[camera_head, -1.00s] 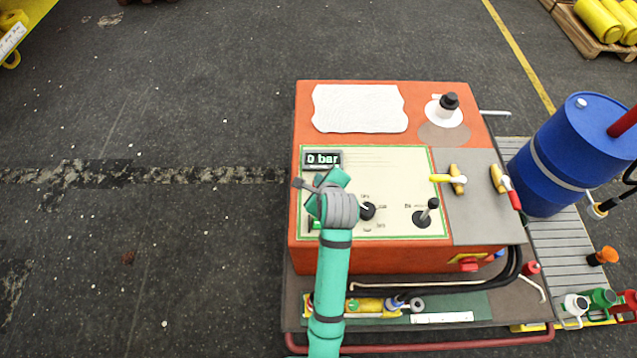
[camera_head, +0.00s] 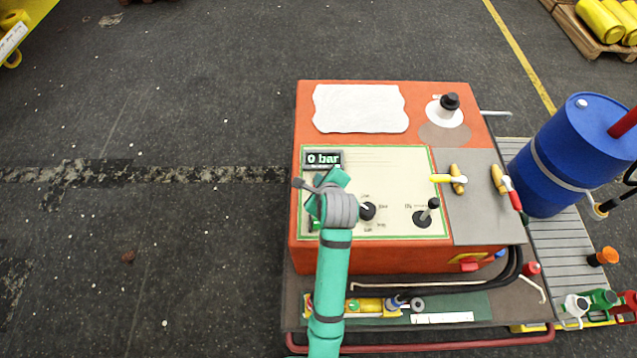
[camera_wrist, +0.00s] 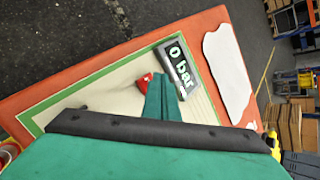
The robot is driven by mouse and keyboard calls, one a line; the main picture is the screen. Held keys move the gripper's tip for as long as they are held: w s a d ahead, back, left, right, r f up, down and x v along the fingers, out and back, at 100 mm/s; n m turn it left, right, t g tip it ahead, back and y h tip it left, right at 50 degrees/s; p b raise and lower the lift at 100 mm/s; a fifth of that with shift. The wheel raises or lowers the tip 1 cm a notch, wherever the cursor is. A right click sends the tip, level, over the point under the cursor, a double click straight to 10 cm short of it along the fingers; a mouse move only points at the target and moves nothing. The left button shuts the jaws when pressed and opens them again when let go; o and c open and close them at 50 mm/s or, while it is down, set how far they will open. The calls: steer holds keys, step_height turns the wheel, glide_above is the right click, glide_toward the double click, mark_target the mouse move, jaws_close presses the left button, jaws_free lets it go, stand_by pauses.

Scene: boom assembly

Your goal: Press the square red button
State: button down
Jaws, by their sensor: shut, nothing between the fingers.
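The red button (camera_wrist: 143,81) shows in the wrist view on the cream panel, beside the "0 bar" display (camera_wrist: 180,68). My gripper (camera_wrist: 160,82) is shut and empty, with its teal fingers right next to the button. I cannot tell whether they touch it. In the head view my arm's end is over the left part of the panel (camera_head: 395,190), just below the display (camera_head: 322,158). The red button is hidden there behind my arm.
The panel also carries a black knob (camera_head: 367,211), a black lever (camera_head: 424,216) and a green part (camera_head: 315,224). Yellow-handled valves (camera_head: 455,179) are to the right on the orange box (camera_head: 300,110). A blue barrel (camera_head: 560,150) stands further right. Floor on the left is clear.

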steer(key=shift+f, duration=0.15)
steer(key=shift+f, duration=0.25)
steer(key=shift+f, duration=0.55)
stand_by(0.8)
steer(key=shift+r, duration=0.95)
steer(key=shift+r, duration=2.5)
steer(key=shift+s, duration=0.1)
